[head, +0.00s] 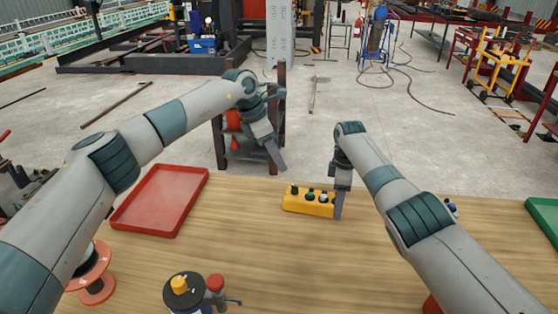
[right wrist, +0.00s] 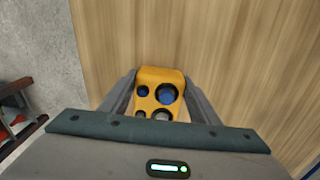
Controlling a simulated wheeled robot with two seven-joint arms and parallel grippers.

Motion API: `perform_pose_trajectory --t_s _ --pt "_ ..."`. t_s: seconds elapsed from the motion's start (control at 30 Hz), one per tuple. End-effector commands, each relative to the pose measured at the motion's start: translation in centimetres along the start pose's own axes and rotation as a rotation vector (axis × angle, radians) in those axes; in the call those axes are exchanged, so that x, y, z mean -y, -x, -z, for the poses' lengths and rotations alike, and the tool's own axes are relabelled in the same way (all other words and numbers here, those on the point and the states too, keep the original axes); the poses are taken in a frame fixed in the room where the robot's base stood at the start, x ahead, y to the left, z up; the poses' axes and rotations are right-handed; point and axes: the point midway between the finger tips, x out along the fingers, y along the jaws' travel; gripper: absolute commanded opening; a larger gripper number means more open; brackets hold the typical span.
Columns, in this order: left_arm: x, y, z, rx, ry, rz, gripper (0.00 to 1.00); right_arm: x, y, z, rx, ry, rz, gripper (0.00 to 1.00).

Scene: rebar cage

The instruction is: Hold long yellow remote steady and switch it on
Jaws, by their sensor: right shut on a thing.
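The long yellow remote (head: 303,206) lies on the wooden table, with several dark, green and blue round controls on its top. My right gripper (head: 340,204) is shut on its right end, with a finger on either side. In the right wrist view the yellow remote (right wrist: 150,77) sits between the two fingers (right wrist: 158,105), and its near part is hidden by my gripper body. My left gripper (head: 280,163) hangs above and behind the left part of the remote, apart from it. Its fingers overlap in this view, so its opening is unclear.
A red tray (head: 165,199) lies at the left of the table. A green tray (head: 545,215) is at the right edge. The table around the remote is clear.

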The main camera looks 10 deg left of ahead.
Motion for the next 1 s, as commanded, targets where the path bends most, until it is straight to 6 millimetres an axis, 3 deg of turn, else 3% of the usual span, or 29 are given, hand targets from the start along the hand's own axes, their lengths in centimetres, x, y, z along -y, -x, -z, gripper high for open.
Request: perform_pose_trajectory --t_s 0.23,0.27,0.33,0.37,0.77,1.0 --pt "0.0 0.0 0.0 0.000 0.000 0.000 0.38 0.0 0.0 0.0 0.000 0.001 0.000 0.21" --pt "0.0 0.0 0.0 0.000 -0.001 0.000 0.38 0.0 0.0 0.0 0.000 0.001 0.000 0.58" --pt "0.0 0.0 0.0 0.000 -0.001 0.000 0.38 0.0 0.0 0.0 0.000 0.000 0.000 0.75" --pt "0.0 0.0 0.0 0.000 -0.001 0.000 0.38 0.0 0.0 0.0 0.000 0.000 0.000 0.78" --pt "0.0 0.0 0.0 0.000 -0.001 0.000 0.38 0.0 0.4 0.0 -0.001 0.000 -0.001 0.78" --pt "0.0 0.0 0.0 0.000 -0.001 0.000 0.38 -0.1 2.6 0.0 -0.001 0.001 -0.002 0.78"
